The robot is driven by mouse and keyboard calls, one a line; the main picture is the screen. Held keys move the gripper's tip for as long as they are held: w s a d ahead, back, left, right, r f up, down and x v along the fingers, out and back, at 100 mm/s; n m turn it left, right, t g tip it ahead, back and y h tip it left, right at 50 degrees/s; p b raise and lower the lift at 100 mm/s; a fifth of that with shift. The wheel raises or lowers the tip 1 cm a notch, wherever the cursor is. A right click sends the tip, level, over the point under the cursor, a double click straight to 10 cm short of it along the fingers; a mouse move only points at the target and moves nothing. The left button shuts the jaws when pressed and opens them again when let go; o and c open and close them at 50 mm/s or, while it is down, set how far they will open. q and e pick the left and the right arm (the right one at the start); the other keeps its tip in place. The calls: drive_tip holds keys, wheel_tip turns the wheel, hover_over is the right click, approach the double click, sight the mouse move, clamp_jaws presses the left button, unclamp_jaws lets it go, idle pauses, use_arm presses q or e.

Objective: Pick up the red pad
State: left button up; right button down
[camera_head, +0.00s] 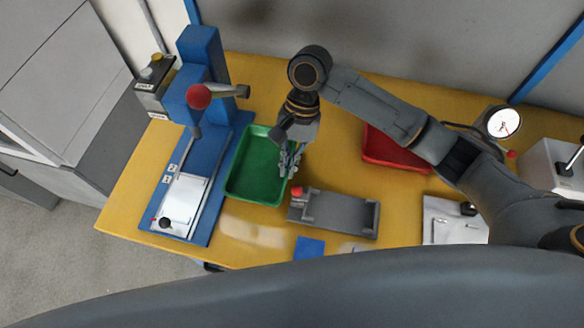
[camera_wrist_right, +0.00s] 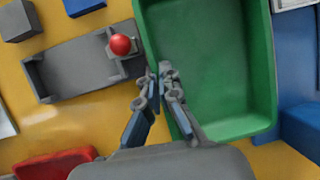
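A small round red piece (camera_head: 297,191) sits at the left end of the grey fixture (camera_head: 345,214); it also shows in the right wrist view (camera_wrist_right: 120,44). I see no flat red pad; I cannot tell if this piece is what is meant. My right gripper (camera_head: 288,172) points down over the right edge of the green tray (camera_head: 233,190), just up and left of the red piece. In the right wrist view its fingertips (camera_wrist_right: 161,73) are close together with nothing between them, apart from the red piece. My left gripper is not in view.
A red tray (camera_head: 378,148) is partly hidden behind my right arm. A blue square (camera_head: 308,247) lies near the front edge. A dial gauge (camera_head: 504,122) stands at the right. Yellow table is bare between the green tray and front edge.

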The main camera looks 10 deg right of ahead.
drive_tip(key=shift+w+d+f, duration=0.2)
drive_tip(key=shift+w+f, duration=0.1)
drive_tip(key=shift+f, duration=0.1)
drive_tip(key=f, duration=0.3)
drive_tip(key=shift+w+d+f, duration=0.2)
drive_tip(key=shift+f, duration=0.2)
drive_tip(key=c, duration=1.5)
unclamp_jaws()
drive_tip(key=v, duration=1.2)
